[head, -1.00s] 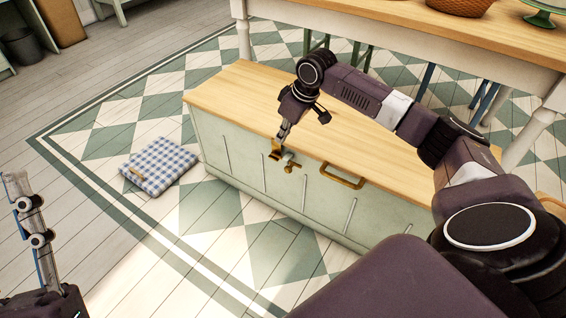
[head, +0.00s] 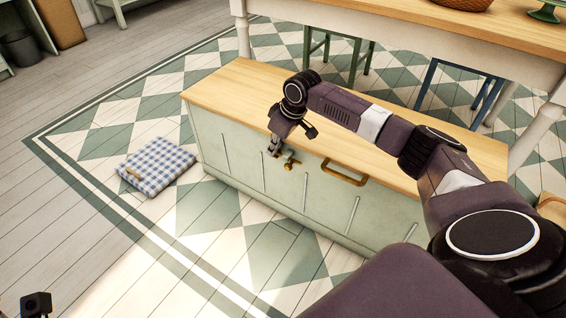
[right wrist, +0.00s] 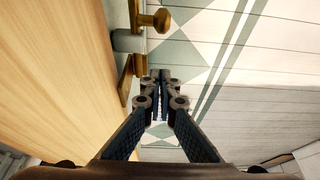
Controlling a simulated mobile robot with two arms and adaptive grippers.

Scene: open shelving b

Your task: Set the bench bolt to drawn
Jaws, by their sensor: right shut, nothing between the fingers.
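The bench (head: 250,88) is a long pale green chest with a wooden top. Its brass bolt (head: 291,163) sits on the front face, just below the top edge. My right gripper (head: 273,148) is shut and empty, beside the bolt on its left in the head view. In the right wrist view the bolt's round knob (right wrist: 156,19) and a brass plate (right wrist: 126,80) show beyond the shut fingertips (right wrist: 160,77), which look apart from the knob. The gripper hides part of the bolt area in the head view. A dark part at the bottom left seems to belong to my left arm.
A brass handle (head: 343,174) is on the bench front, right of the bolt. A blue checked cushion (head: 156,168) lies on the floor to the left. A table (head: 400,22) with stools stands behind the bench. The floor in front is clear.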

